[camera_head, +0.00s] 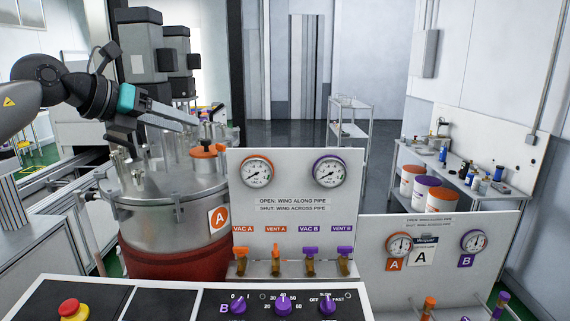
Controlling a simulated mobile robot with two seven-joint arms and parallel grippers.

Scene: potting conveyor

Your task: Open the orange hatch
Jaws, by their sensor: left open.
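The tank marked with an orange A (165,215) stands at the left, with a metal lid and a red lower part. A small orange hatch cover (203,152) with a dark knob sits at the right of the lid, behind the gauge panel's left edge. It appears to lie shut, but it is too small to be sure. My left gripper (166,140) is over the lid, left of the orange cover, with its fingers spread and nothing visible between them. It looks apart from the cover. My right gripper is out of view.
A gauge panel (296,212) with orange and purple valves stands right of the tank. A lower panel (440,285) adjoins it. A control desk with a red stop button (73,310) is in front. Metal fittings (128,170) rise from the lid beside my gripper.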

